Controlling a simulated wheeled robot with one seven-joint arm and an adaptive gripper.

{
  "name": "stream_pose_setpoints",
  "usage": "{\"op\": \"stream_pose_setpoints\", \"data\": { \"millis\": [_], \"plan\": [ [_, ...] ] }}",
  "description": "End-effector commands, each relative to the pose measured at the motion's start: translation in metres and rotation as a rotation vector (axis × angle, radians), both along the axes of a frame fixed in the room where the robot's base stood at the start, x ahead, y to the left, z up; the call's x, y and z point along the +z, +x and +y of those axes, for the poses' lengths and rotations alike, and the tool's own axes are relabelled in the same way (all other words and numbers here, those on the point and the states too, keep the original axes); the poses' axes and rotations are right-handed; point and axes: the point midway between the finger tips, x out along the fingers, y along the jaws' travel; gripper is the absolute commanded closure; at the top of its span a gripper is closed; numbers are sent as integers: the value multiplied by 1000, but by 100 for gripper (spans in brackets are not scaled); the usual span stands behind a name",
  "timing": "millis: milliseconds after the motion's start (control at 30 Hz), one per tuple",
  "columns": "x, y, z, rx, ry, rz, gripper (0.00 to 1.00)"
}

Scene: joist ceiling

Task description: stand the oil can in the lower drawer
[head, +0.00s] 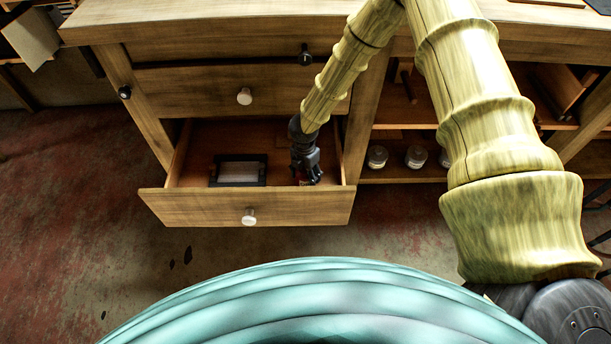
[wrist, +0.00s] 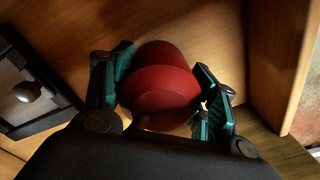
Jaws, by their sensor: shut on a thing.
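The lower drawer (head: 180,207) is pulled open at the bottom of the wooden bench. My gripper (head: 305,178) reaches down inside it, near the right side and close to the front panel. A red rounded thing, which I take to be the oil can (wrist: 160,85), sits between the teal-padded fingers of my gripper (wrist: 163,98) in the wrist view. The fingers are shut on it.
A dark-framed tray or box with a pale face (head: 240,171) lies in the drawer to the left of my gripper. The closed upper drawer (head: 200,92) is above. Several jars (head: 415,156) stand on the shelf at right. Bare drawer floor shows behind the box.

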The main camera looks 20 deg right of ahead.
Motion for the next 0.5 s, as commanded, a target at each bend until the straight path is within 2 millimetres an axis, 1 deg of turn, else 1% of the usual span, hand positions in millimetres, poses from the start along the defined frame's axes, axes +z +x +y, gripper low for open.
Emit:
{"op": "stream_pose_setpoints", "data": {
  "millis": [33, 67, 433, 467, 500],
  "plan": [
    [-5, 0, 0, 0, 0, 0, 68],
    [-7, 0, 0, 0, 0, 0, 68],
    [-10, 0, 0, 0, 0, 0, 68],
    [-9, 0, 0, 0, 0, 0, 36],
    [-9, 0, 0, 0, 0, 0, 28]
  ]
}}
